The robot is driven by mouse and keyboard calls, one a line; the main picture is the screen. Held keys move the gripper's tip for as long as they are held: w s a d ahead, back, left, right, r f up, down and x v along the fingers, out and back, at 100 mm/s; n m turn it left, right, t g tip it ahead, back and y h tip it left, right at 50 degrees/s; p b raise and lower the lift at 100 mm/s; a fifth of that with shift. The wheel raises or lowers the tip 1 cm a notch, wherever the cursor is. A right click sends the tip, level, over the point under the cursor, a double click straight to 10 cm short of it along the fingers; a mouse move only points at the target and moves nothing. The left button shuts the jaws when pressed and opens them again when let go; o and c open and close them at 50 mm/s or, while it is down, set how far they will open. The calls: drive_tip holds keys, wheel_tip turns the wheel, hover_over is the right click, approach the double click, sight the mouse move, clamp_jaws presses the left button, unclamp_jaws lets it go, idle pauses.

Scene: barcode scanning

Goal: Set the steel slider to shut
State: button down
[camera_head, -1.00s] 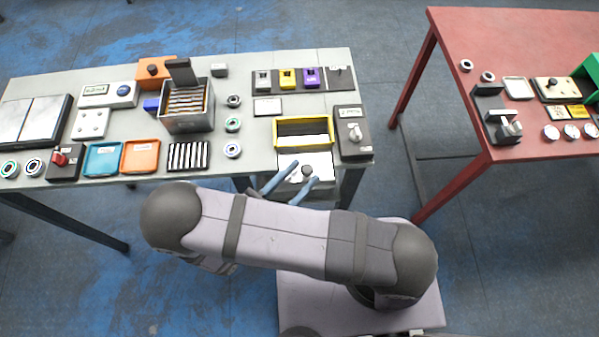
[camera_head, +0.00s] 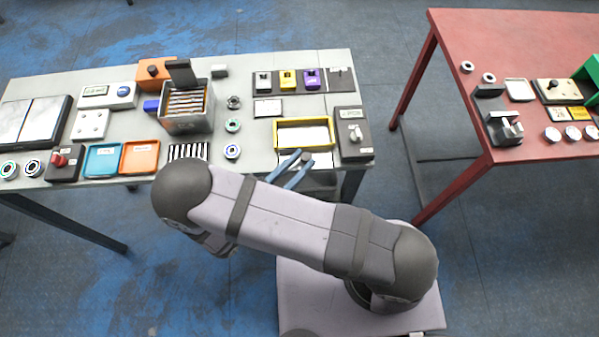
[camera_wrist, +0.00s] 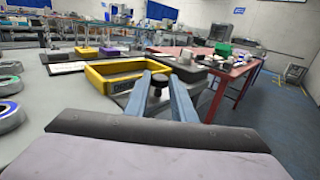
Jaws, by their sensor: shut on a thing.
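My gripper (camera_head: 298,160) is shut on the dark round knob (camera_wrist: 157,80) of a pale drawer (camera_head: 322,162) at the table's front edge. The drawer sits in front of a yellow-rimmed box (camera_head: 331,131); a short part shows outside it. The wrist view shows a finger on each side of the knob and the yellow rim (camera_wrist: 97,80) just beyond. To the right stands a dark box with a silver handle (camera_head: 355,133), which may be the steel slider; my gripper is apart from it. Its setting is too small to read.
A row of small coloured blocks (camera_head: 287,80) lies behind the yellow box. A ring (camera_head: 232,152) and an open grey bin (camera_head: 184,122) stand to the left. A red table (camera_head: 470,100) is across a gap on the right.

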drive_tip(key=shift+w+a+r, duration=0.1)
drive_tip(key=shift+w, duration=0.05)
drive_tip(key=c, duration=1.5)
unclamp_jaws()
drive_tip(key=shift+c, duration=0.2)
